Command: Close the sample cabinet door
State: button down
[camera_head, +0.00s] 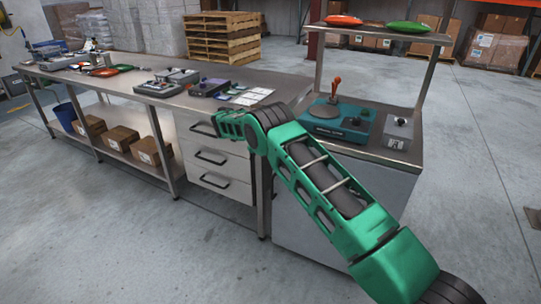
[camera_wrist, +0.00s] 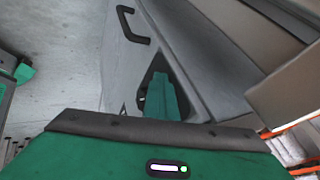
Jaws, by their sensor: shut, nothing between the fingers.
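A grey cabinet (camera_head: 308,225) stands under the right worktop. My arm crosses in front of it, so I cannot tell which panel is its door or how far any door stands open. In the wrist view a pale grey panel (camera_wrist: 195,60) with a black bar handle (camera_wrist: 132,24) fills the middle. My gripper (camera_wrist: 163,92) is shut and empty, its green fingers in front of this panel with a dark patch around them. I cannot tell whether they touch it. In the head view the arm's far end is beside the drawer fronts, and the fingers are not clear.
A drawer unit (camera_head: 214,158) with black handles sits under the long metal bench (camera_head: 110,76). Cardboard boxes (camera_head: 122,138) and a blue bin (camera_head: 66,116) are on its lower shelf. A teal machine (camera_head: 335,121) stands on the right worktop. The floor in front is clear.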

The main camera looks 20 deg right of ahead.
jog(key=s+a+f+v, duration=0.1)
jog(key=s+v, duration=0.1)
jog(key=v, duration=1)
jog(key=s+d+r+n+g+y, duration=0.1)
jog(key=s+d+r+n, duration=0.45)
jog(key=d+r, duration=0.7)
jog(key=s+d+r+n+g+y, duration=0.1)
jog(key=s+d+r+n, duration=0.15)
jog(key=s+d, duration=0.55)
jog(key=s+d+r+n+y, duration=0.1)
jog(key=s+d+r, duration=0.4)
jog(key=s, duration=0.6)
jog(key=s+d+f+n+y, duration=0.1)
jog(key=s+d+n+y, duration=0.2)
jog(key=s, duration=1.5)
jog(key=s+a+f+n, duration=0.2)
jog(key=s+a+f, duration=0.1)
jog(key=s, duration=0.6)
jog(key=s+a+f+n+y, duration=0.1)
jog(key=s+a+f+n, duration=0.1)
jog(key=s, duration=0.7)
jog(key=shift+a+f+n, duration=0.4)
jog(key=shift+a+n, duration=0.2)
jog(key=shift+n, duration=0.2)
